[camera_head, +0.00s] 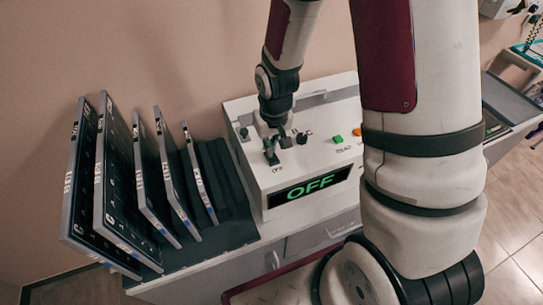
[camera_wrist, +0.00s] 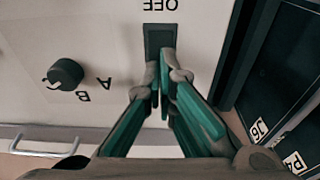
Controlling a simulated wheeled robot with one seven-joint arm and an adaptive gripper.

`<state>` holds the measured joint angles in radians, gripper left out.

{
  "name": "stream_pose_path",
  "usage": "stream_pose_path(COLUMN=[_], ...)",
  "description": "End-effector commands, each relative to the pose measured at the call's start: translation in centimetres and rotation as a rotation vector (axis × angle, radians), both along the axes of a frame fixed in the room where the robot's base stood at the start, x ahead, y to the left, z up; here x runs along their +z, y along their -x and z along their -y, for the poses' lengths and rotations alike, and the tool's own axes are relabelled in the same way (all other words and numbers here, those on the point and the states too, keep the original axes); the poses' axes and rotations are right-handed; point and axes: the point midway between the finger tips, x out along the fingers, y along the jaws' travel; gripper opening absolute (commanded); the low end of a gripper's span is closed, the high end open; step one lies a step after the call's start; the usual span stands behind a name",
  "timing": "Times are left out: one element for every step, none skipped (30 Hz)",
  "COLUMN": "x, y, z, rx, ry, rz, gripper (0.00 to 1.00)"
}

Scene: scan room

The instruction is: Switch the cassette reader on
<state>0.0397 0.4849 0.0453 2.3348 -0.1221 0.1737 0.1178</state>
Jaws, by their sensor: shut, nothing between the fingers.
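The cassette reader (camera_head: 250,150) is a white box on the counter by the wall. Its front display (camera_head: 310,188) reads OFF in green letters. A dark switch (camera_wrist: 159,36) sits on its top panel with an OFF label beside it. My gripper (camera_head: 271,153) is over the left part of this panel, at the switch. In the wrist view my gripper (camera_wrist: 163,72) is shut and empty, its fingertips right at the switch and covering part of it. I cannot tell whether they touch it.
A black knob (camera_wrist: 65,74) marked A, B, C is beside the switch. A green button (camera_head: 338,139) and an orange button (camera_head: 357,132) are farther right on the panel. Several upright dark cassettes (camera_head: 118,190) stand in a rack left of the reader. My arm hides the reader's right end.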

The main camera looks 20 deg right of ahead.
Motion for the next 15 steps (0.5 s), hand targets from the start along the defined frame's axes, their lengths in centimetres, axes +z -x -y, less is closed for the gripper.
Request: stream_pose_path(x=[-0.11, -0.15, -0.2, -0.24, -0.29, -0.34, -0.39, -0.43, -0.48, -0.47, -0.44, -0.36, -0.24, -0.08, 0.2], y=[0.0, 0.01, 0.01, 0.01, 0.02, 0.01, 0.01, 0.02, 0.02, 0.02, 0.03, 0.05, 0.05, 0.07, 0.06], z=[0.0, 0.0, 0.0, 0.0, 0.0, 0.0, 0.0, 0.0, 0.0, 0.0, 0.0, 0.0, 0.0, 0.0, -0.01], rx=[0.0, 0.0, 0.0, 0.0, 0.0, 0.0, 0.0, 0.0, 0.0, 0.0, 0.0, 0.0, 0.0, 0.0, 0.0], ry=[0.0, 0.0, 0.0, 0.0, 0.0, 0.0, 0.0, 0.0, 0.0, 0.0, 0.0, 0.0, 0.0, 0.0, 0.0], rz=[-0.001, -0.001, -0.001, -0.001, -0.001, -0.001, -0.001, -0.001, -0.001, -0.001, -0.001, -0.001, 0.0, 0.0, 0.001], gripper=[0.0, 0.0, 0.0, 0.0, 0.0, 0.0, 0.0, 0.0, 0.0, 0.0, 0.0, 0.0, 0.0, 0.0, 0.0])
